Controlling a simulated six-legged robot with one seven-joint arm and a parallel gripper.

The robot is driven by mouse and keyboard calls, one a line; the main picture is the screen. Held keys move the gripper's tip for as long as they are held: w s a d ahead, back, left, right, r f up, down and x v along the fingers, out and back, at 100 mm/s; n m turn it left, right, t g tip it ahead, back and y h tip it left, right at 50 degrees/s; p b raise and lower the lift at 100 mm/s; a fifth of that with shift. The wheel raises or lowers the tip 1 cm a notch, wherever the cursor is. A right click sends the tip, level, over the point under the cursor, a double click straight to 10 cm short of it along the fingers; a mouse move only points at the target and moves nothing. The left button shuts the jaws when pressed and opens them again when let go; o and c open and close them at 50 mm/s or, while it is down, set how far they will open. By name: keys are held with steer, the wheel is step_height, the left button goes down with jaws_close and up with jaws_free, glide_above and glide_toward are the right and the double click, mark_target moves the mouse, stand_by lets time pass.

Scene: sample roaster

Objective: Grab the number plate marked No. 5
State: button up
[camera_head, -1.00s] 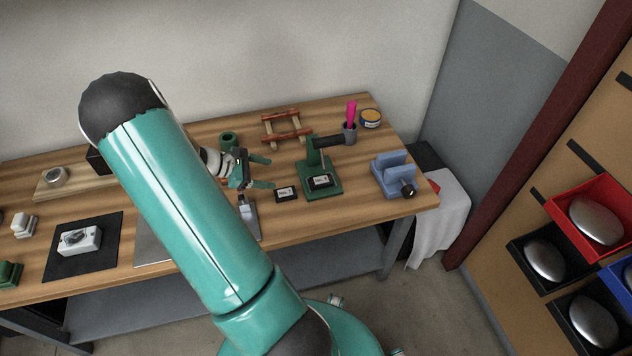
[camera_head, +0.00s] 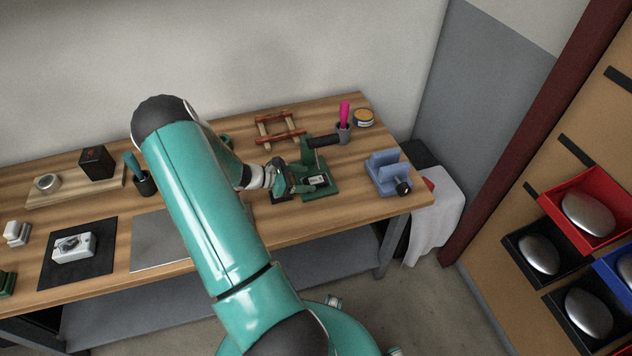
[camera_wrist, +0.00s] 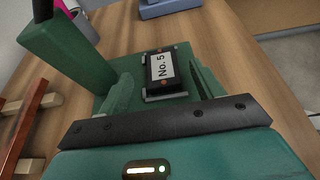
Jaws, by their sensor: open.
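The number plate marked No. 5 (camera_wrist: 161,70) is a small black block with a white label. It sits on the base of a green press-like stand (camera_wrist: 75,50); the stand also shows in the head view (camera_head: 331,184). The plate also shows in the head view (camera_head: 316,180), partly hidden by my gripper. My gripper (camera_wrist: 160,90) is open, with one green finger on each side of the plate in the wrist view. I cannot tell whether the fingers touch the plate. A second plate seen earlier beside the stand is mostly hidden under my gripper.
A blue vise-like block (camera_head: 384,175) stands to the right of the stand. A grey cup with a pink handle (camera_head: 343,132) and a tin (camera_head: 363,117) are behind. A wooden rack (camera_head: 281,130) is behind to the left. The table's front edge is close.

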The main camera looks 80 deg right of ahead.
mark_target(317, 179)
steer(key=x, duration=0.4)
steer(key=shift+f, duration=0.1)
steer(key=shift+a, duration=0.1)
steer(key=shift+c, duration=0.3)
steer(key=c, duration=1.2)
